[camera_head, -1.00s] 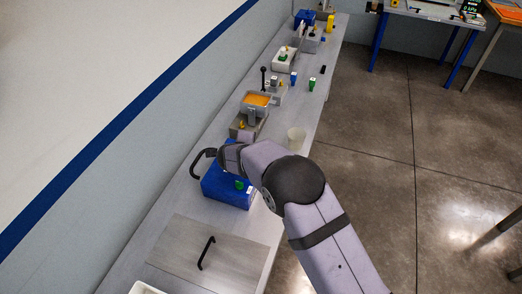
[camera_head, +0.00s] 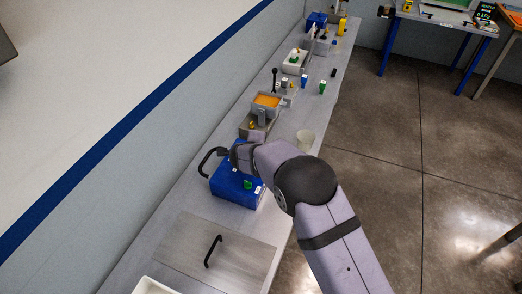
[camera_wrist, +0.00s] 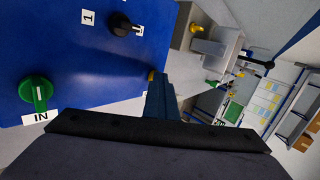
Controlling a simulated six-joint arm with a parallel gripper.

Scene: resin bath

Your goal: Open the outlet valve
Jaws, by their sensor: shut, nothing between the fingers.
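A blue box (camera_head: 228,190) with a black arched handle (camera_head: 208,160) stands on the bench. In the wrist view its blue face (camera_wrist: 60,60) carries a green knob (camera_wrist: 36,92) labelled IN and a black knob (camera_wrist: 122,25) with white labels beside it. A small yellow part (camera_wrist: 151,76) shows at the box's edge, right by my fingertips; a label below it is mostly hidden. I cannot tell whether it is the outlet valve. My gripper (camera_wrist: 158,82) is shut and empty, its tip close to the yellow part; contact is unclear. In the head view my wrist hides the fingers.
A metal bath with orange liquid (camera_head: 267,100) stands beyond the box. A grey panel with a black handle (camera_head: 212,251) lies in front. The wall runs along the bench's left side.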

